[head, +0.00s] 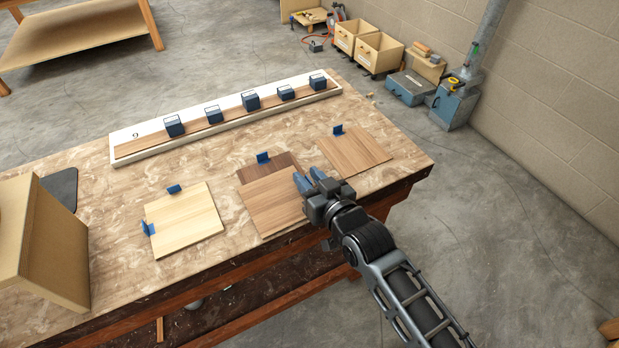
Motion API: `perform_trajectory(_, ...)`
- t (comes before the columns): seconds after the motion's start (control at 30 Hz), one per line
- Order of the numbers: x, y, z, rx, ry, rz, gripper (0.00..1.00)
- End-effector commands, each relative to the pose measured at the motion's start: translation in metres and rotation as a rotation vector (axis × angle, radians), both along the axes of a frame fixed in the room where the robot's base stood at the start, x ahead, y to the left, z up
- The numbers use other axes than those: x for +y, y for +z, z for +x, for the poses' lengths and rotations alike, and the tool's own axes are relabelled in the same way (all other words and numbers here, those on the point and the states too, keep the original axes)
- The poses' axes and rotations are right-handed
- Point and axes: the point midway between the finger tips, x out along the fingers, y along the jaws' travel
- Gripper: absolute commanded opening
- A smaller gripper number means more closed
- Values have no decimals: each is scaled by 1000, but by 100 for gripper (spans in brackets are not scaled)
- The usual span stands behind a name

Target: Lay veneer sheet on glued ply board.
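A mid-brown wood sheet (270,204) lies at the middle of the bench's front edge. It partly covers a darker brown piece (262,167) behind it, which has a blue tab at its back edge. A pale board (185,216) lies to the left with blue tabs at its back and left edges. Another brown board (356,153) lies to the right with one blue tab. I cannot tell which of these carries glue. My gripper (309,179) is over the right edge of the middle sheet, its two blue fingers apart with nothing visible between them. Contact with the sheet is unclear.
The bench (110,220) also bears a long white form (125,137) with a brown strip and several dark blue blocks at the back. A tan box-like panel (50,250) stands at the front left. Bare bench lies between the form and the boards.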

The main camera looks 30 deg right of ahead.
Motion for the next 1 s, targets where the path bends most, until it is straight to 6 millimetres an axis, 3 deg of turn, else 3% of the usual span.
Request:
perform_trajectory(0.17, 0, 3, -7, 1, 0, 0, 33)
perform_trajectory(0.7, -2, 22, -101, 1, 0, 0, 33)
perform_trajectory(1.0, -2, 27, -118, 0, 0, 0, 33)
